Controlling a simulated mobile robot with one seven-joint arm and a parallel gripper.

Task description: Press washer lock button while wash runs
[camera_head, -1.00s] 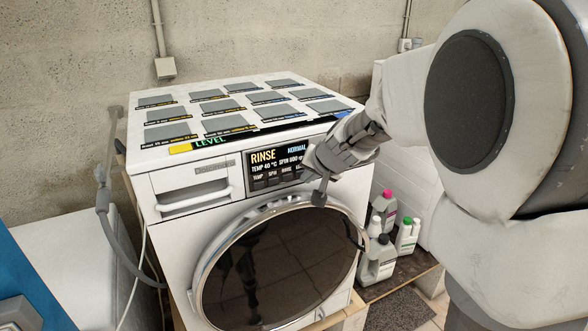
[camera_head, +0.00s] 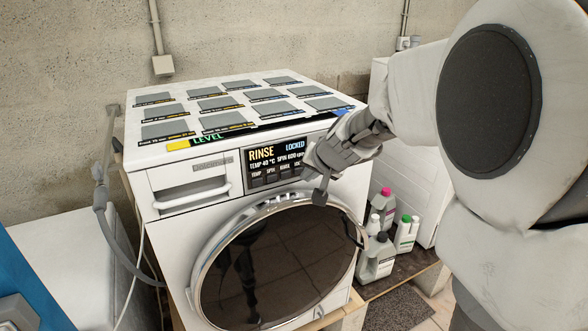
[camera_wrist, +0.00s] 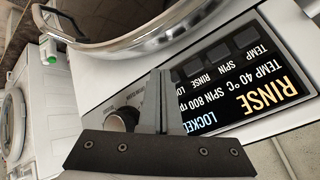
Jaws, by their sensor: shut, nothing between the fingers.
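The white washer (camera_head: 190,235) stands in the middle of the head view. Its display (camera_head: 275,155) reads RINSE and LOCKED, and it shows upside down in the wrist view (camera_wrist: 250,90). A row of dark buttons with labels TEMP, SPIN, RINSE and a part-hidden LO… runs along the panel (camera_wrist: 218,52). My gripper (camera_head: 308,163) is shut and empty at the panel's right end. In the wrist view its fingers (camera_wrist: 158,75) point at the lock button's place and cover that button. I cannot tell whether the tips touch it.
A round knob (camera_wrist: 122,118) sits beside my fingers. The round glass door (camera_head: 280,265) with its chrome rim is shut below the panel. Several bottles (camera_head: 380,255) stand right of the washer. Labelled grey tiles (camera_head: 225,105) cover the top. A grey hose (camera_head: 101,195) hangs at the left.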

